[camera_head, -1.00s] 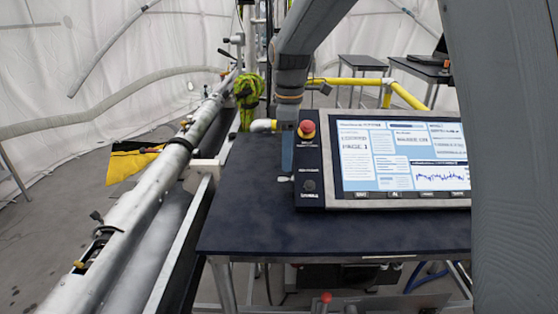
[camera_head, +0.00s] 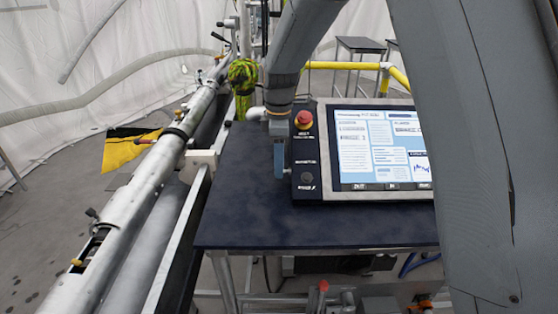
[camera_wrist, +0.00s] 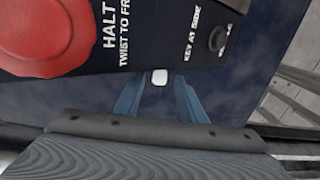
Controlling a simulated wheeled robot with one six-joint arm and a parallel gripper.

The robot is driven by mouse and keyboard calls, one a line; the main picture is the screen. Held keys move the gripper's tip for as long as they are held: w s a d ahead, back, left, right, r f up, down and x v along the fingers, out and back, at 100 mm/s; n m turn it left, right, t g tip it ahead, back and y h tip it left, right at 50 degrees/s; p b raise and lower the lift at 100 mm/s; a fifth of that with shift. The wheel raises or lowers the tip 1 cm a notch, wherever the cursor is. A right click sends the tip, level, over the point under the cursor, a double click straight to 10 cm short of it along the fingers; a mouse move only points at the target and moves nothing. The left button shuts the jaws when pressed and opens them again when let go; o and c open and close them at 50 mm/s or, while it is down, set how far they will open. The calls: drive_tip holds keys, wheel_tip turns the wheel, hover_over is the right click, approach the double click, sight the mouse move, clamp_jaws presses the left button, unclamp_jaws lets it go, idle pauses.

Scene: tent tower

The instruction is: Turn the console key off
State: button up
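The console (camera_head: 312,150) stands on the dark table, with a lit screen, a red halt button (camera_head: 304,119) and a round black knob (camera_head: 307,178) on its left panel. In the wrist view the panel shows the red button (camera_wrist: 45,30), the black knob (camera_wrist: 218,39) and the label "KEY AT SIDE". A small pale key (camera_wrist: 160,77) sticks out from the console's side there. My gripper (camera_wrist: 160,88) is open, its two blue fingers one on each side of the key; contact cannot be told. In the head view my gripper (camera_head: 279,160) points down beside the console's left edge and hides the key.
The dark table (camera_head: 240,215) is clear left of and in front of the console. A long metal tube (camera_head: 140,190) runs along the table's left side. Yellow pipes (camera_head: 345,66) and small tables stand behind. A yellow-and-black cloth (camera_head: 128,150) hangs at the left.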

clamp_jaws()
drive_tip(key=shift+w+f, duration=0.1)
drive_tip(key=shift+w+g, duration=0.4)
drive_tip(key=shift+g, duration=0.8)
drive_tip(key=shift+w+f+g, duration=0.1)
drive_tip(key=shift+w+g, duration=0.1)
drive_tip(key=shift+g, duration=0.9)
unclamp_jaws()
